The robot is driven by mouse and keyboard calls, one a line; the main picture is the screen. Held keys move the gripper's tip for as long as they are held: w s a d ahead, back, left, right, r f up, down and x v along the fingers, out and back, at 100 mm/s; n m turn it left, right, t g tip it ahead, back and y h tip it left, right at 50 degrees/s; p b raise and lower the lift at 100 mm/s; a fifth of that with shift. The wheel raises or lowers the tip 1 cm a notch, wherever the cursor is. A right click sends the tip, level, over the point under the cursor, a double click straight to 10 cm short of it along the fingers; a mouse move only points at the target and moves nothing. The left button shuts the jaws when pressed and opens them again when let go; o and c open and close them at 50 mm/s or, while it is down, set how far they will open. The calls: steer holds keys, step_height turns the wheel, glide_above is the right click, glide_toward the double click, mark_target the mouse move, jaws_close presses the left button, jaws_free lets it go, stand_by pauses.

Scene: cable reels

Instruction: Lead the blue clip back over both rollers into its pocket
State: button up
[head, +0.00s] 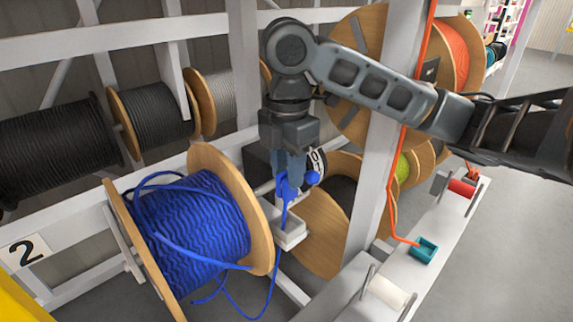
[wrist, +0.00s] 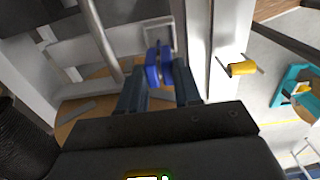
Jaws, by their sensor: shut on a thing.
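My gripper (head: 289,176) points down and is shut on the blue clip (head: 291,189), with a round blue knob at its right. In the wrist view the clip (wrist: 154,70) sits between the two fingertips. Blue cable (head: 274,285) hangs from the clip in a slack loop, low beside the blue reel (head: 205,240). A small white open box (head: 291,233) is below and close to the clip. I cannot tell which pocket is the blue clip's.
A white post (head: 375,185) stands between my gripper and the ledge. The wrist view shows a yellow roller (wrist: 242,69) and a teal holder (wrist: 290,88). Wooden reels stand behind my gripper.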

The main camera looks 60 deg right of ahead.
steer(key=shift+f+b, duration=3.35)
steer(key=shift+f, duration=0.85)
steer(key=o, duration=1.1)
steer(key=shift+o, duration=0.2)
step_height(320, 180, up, 8)
steer(key=shift+f, duration=0.1)
steer(key=shift+s, duration=0.1)
